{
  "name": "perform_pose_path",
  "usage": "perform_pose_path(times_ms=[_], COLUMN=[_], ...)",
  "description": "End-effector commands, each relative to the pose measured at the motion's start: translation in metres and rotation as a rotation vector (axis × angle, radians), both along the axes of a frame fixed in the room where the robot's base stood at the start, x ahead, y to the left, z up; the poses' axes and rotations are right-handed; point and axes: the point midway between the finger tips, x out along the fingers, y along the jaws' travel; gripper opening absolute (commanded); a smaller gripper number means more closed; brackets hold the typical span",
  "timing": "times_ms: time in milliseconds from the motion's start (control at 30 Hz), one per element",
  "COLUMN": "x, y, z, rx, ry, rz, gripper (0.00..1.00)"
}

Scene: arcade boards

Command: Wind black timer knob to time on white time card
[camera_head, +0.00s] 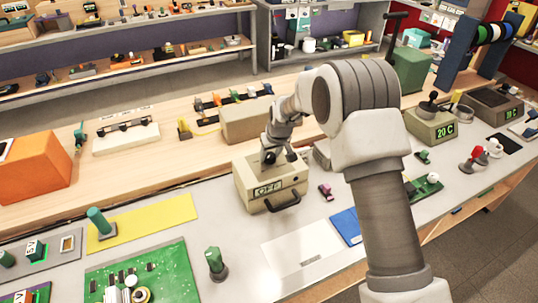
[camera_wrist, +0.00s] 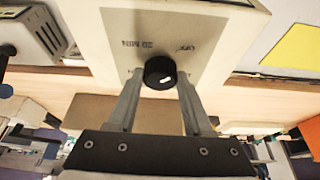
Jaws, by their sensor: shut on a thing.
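The beige timer box (camera_head: 270,188) stands on the grey bench mat in the middle of the head view. Its front panel (camera_head: 268,190) reads OFF, with a black handle (camera_head: 283,203) below. The black timer knob (camera_wrist: 160,72) is on its top face, with a white mark pointing toward the lower right in the wrist view. Inverted print beside it reads OFF and a MIN value. My gripper (camera_wrist: 160,76) is shut on the knob, one finger on each side; it also shows above the box (camera_head: 271,157). I cannot pick out a readable time on any white card.
A white sheet (camera_head: 290,255) and a blue piece (camera_head: 346,225) lie in front of the box. A green knob post (camera_head: 214,264) and circuit board (camera_head: 140,272) are at the front left. A tan block (camera_head: 245,122) is behind. A 20 C box (camera_head: 432,124) stands right.

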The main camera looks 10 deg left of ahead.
Motion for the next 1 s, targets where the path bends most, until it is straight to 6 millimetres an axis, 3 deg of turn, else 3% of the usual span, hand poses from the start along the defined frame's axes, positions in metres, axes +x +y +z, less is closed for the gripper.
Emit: perform_pose_path(times_ms=[400,867,1000], x=[-0.0002,0.0013,0.0011], y=[0.0002,-0.0026,-0.0018], z=[-0.0001,0.0003,0.0005], rx=[-0.003,-0.002,-0.005], ry=[-0.001,-0.001,-0.005], rz=[-0.363,-0.436,-0.542], gripper=[0.0,0.0,0.0])
